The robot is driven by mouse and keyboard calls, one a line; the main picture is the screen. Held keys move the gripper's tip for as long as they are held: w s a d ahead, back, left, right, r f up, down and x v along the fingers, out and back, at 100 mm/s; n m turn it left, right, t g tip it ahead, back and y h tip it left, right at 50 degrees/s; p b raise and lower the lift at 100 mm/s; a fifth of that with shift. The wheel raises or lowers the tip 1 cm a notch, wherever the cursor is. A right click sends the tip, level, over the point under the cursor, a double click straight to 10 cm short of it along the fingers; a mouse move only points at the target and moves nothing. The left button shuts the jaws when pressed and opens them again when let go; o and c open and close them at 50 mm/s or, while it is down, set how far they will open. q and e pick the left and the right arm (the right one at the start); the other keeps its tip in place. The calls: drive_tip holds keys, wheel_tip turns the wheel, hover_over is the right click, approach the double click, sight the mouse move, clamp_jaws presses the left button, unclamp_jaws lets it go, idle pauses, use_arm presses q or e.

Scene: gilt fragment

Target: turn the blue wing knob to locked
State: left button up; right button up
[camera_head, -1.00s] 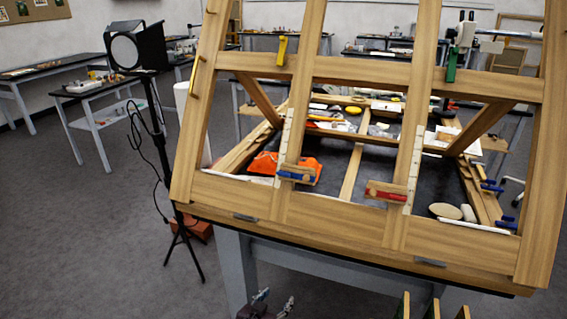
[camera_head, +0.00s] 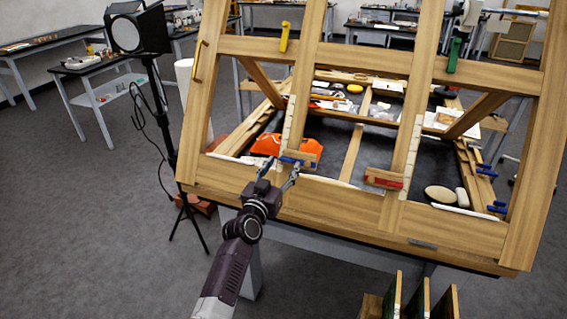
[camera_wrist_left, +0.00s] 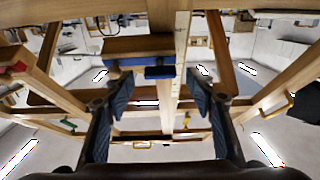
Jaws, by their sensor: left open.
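The blue wing knob (camera_head: 291,161) sits with a wooden block on the lower rail of the leaning wooden frame (camera_head: 330,197), left of centre. My left gripper (camera_head: 279,171) is open just in front of it, its fingertips partly covering the knob. In the left wrist view the knob (camera_wrist_left: 160,72) shows as a dark blue piece under the wooden block. It lies between the two spread fingers (camera_wrist_left: 159,80), apart from both as far as I can tell. I cannot read the knob's locked marking. My right gripper is out of view.
A red knob on a block (camera_head: 383,181) is right of the blue one. A yellow knob (camera_head: 284,36) and a green one (camera_head: 454,54) are on the upper rail. A lamp on a stand (camera_head: 137,29) is at left. Wooden boards (camera_head: 418,300) stand at bottom right.

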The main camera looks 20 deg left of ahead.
use_arm(q)
drive_tip(key=shift+w, duration=0.7)
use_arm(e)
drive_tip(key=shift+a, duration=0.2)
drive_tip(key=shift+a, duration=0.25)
